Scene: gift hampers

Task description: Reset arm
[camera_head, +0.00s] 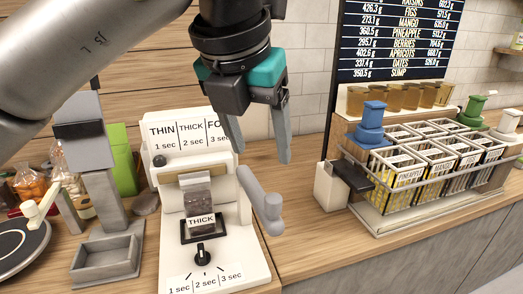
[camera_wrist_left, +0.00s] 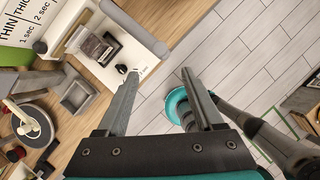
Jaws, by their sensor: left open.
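My left arm comes in from the upper left in the head view. Its left gripper (camera_head: 258,150) has two grey fingers spread apart with nothing between them. It hangs in the air above and just right of the white machine's sign. In the left wrist view the same gripper (camera_wrist_left: 160,72) shows its fingers apart over the floor and the machine's edge. My right gripper is not recognisable in either view.
The white machine (camera_head: 246,257) has a dial and a grey handle (camera_head: 262,200). A grey tray (camera_head: 105,262) stands at left. A rack (camera_head: 379,222) of labelled bins stands at right, beside a dark price board (camera_head: 395,40). Bare counter (camera_head: 300,240) lies between.

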